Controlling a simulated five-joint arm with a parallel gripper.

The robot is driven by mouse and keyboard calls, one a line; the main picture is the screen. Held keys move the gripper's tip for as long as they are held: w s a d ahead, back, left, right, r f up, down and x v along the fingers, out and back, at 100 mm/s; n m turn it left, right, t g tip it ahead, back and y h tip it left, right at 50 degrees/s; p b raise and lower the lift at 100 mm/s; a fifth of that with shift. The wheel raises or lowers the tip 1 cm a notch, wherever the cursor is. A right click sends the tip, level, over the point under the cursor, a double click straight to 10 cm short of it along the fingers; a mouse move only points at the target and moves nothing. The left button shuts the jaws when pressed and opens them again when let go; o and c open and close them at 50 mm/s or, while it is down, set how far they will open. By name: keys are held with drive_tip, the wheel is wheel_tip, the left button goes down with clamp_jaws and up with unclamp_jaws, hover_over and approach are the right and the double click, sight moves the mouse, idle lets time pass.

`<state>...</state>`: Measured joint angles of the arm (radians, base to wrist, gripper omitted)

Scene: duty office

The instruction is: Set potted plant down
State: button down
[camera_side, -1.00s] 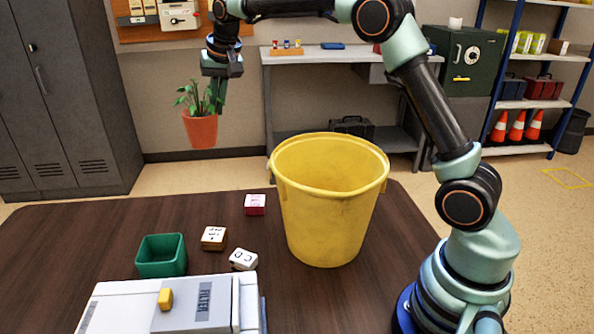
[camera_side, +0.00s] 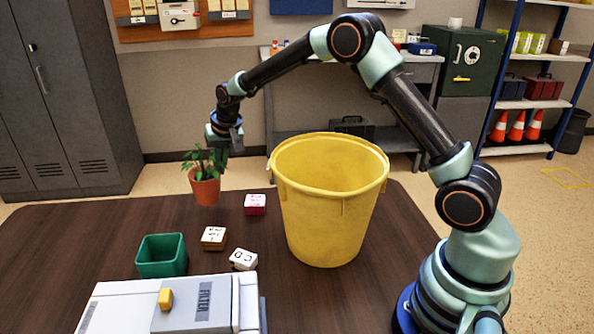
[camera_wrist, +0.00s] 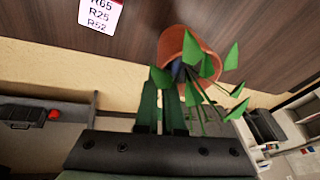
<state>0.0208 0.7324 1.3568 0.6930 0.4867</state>
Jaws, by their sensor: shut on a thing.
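The potted plant (camera_side: 206,188) has a terracotta pot and green leaves. It hangs upright from my gripper (camera_side: 218,152) over the far left part of the brown table. I cannot tell whether the pot's base touches the table. In the wrist view the pot (camera_wrist: 186,48) shows beyond the fingers of my gripper (camera_wrist: 172,92), which are shut on the plant among its stems and leaves. Leaves hide the exact grip.
A large yellow bucket (camera_side: 330,205) stands right of the plant. A red-sided block (camera_side: 255,205), two pale lettered blocks, a green box (camera_side: 161,256) and a white filter unit (camera_side: 170,305) sit on the table (camera_side: 100,230). The table's left part is clear.

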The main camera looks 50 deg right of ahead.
drive_tip(key=shift+f, duration=2.1)
drive_tip(key=shift+f, duration=0.1)
drive_tip(key=c, duration=1)
unclamp_jaws()
drive_tip(key=shift+f, duration=0.1)
